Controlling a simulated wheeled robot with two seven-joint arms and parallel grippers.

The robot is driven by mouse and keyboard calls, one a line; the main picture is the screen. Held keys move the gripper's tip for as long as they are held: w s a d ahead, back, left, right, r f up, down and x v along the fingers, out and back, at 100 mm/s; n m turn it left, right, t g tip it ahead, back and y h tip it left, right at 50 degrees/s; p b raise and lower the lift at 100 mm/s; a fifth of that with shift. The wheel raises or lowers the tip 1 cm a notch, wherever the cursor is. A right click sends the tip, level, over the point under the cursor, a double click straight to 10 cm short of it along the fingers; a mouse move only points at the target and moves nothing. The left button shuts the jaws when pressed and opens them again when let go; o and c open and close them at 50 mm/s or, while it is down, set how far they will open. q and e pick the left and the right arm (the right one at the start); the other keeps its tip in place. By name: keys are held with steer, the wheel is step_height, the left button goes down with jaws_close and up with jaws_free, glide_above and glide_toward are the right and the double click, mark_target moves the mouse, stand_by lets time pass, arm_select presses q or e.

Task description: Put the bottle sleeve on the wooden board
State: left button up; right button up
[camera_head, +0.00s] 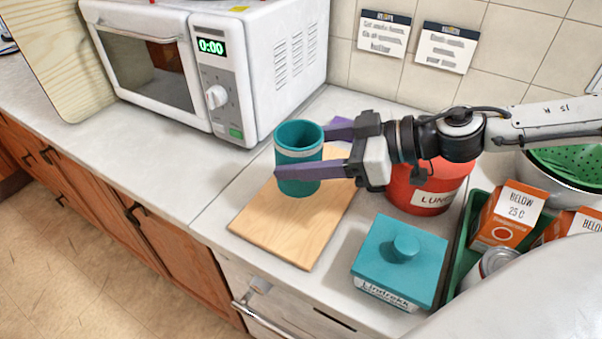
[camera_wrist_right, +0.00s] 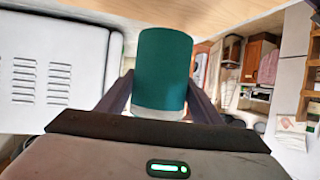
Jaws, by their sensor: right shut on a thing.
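The bottle sleeve (camera_head: 299,172) is a teal open-topped cylinder with a pale band near its upper rim. My right gripper (camera_head: 298,155) is shut on it, one purple finger on each side. The sleeve is upright over the wooden board (camera_head: 285,235), towards its far part. I cannot tell whether its bottom touches the board. In the right wrist view the sleeve (camera_wrist_right: 163,70) stands between the two fingers, with the pale band nearest the gripper. My left gripper is not in view.
A white microwave (camera_head: 215,60) stands behind and left of the board. A red tub (camera_head: 420,190) and a teal lidded box (camera_head: 398,262) stand to its right. A green tray (camera_head: 460,255) with orange cartons is further right. The counter left of the board is clear.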

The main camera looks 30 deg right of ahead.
steer(key=shift+w+f+b, duration=0.1)
steer(key=shift+f+b, duration=1.4)
steer(key=shift+f, duration=0.9)
steer(key=shift+f, duration=0.2)
steer(key=o, duration=1)
steer(key=shift+o, duration=0.2)
steer(key=shift+r, duration=0.1)
